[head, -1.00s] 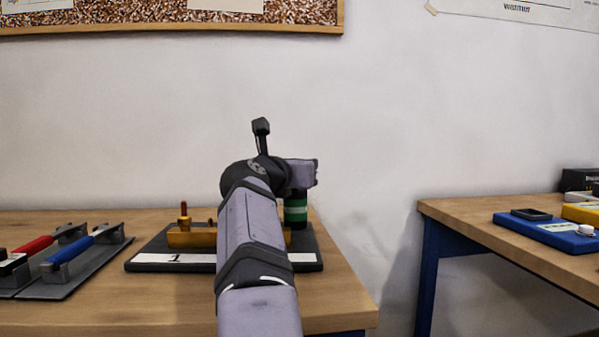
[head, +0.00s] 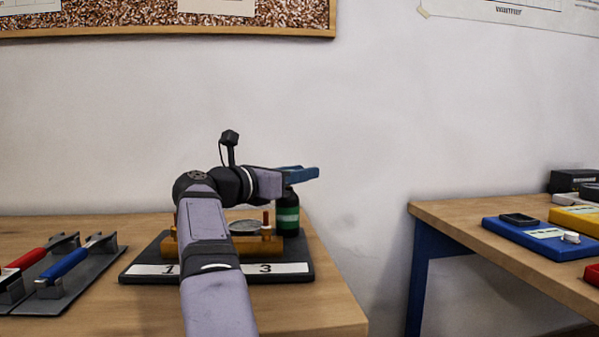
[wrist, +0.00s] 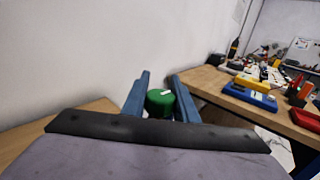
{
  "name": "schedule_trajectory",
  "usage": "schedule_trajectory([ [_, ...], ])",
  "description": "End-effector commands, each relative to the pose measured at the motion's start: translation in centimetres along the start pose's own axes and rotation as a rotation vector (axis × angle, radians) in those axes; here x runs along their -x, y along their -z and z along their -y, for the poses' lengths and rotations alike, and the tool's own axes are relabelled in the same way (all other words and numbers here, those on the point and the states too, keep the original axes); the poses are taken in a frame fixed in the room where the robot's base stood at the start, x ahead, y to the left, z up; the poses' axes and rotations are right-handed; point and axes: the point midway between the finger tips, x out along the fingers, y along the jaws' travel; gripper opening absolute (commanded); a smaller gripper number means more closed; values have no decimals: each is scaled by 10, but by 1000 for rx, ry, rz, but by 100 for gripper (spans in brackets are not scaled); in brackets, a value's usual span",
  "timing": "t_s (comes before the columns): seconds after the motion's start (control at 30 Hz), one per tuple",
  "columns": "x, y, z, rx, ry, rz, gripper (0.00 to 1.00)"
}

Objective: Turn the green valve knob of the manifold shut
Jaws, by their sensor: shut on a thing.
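The manifold (head: 205,246) is a yellow-brown block on a dark base plate with a white number strip; 1 and 3 are legible. At its right end stands a dark cylinder with a light-edged green band (head: 287,216). My gripper (head: 300,173) reaches over its top from the left, with blue fingers level. In the wrist view the green valve knob (wrist: 160,101), with a white mark on top, sits between the two fingers (wrist: 160,92). My gripper is shut on this knob. My arm hides part of the manifold, including the middle of the strip.
A round gauge (head: 245,226) and an orange-brown post (head: 266,220) are on the manifold. Red- and blue-handled tools (head: 66,263) lie at left on the wooden bench. A second bench (head: 440,212) at right holds blue and yellow boxes. A gap separates the benches.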

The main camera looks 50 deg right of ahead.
Motion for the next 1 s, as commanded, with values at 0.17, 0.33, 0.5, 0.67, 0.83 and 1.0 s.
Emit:
schedule_trajectory([
  [0.17,0,2,0,2,0,-4,4],
  [0.33,0,1,0,1,0,-3,45],
  [0.5,0,1,0,0,0,-1,45],
  [0.67,4,0,0,0,-1,-1,45],
  [0.83,22,0,-1,-1,-4,-1,45],
  [1.0,46,0,-1,1,-4,-2,45],
])
